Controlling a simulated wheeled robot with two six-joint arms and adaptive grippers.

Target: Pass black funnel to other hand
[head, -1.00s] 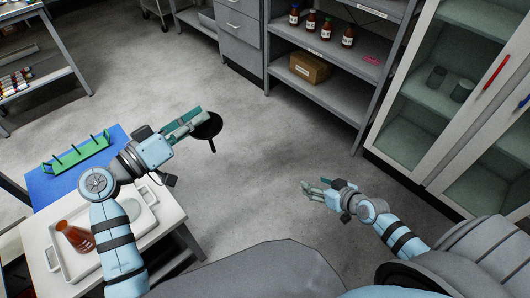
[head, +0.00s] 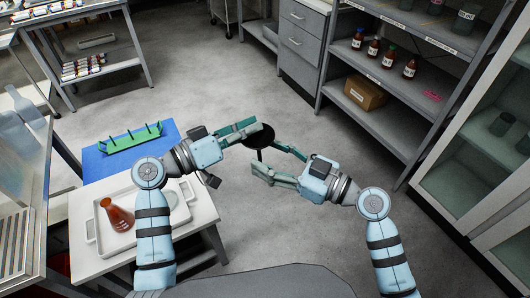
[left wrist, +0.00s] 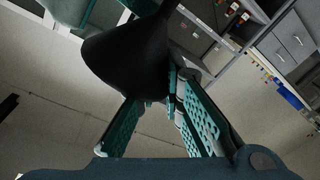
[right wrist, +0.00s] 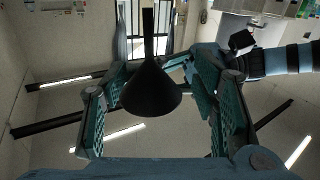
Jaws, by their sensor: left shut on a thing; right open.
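The black funnel (head: 259,137) is held in the air over the floor by my left gripper (head: 258,134), which is shut on its rim. In the left wrist view the funnel (left wrist: 128,52) shows its dark cone close to the fingers. My right gripper (head: 279,162) is open, with its fingers at either side of the funnel. In the right wrist view the funnel (right wrist: 150,85) stands between the open fingers, its narrow stem toward the top of the picture. I cannot tell whether the right fingers touch it.
Shelves with brown bottles (head: 373,48) stand at back right. The floor between is clear.

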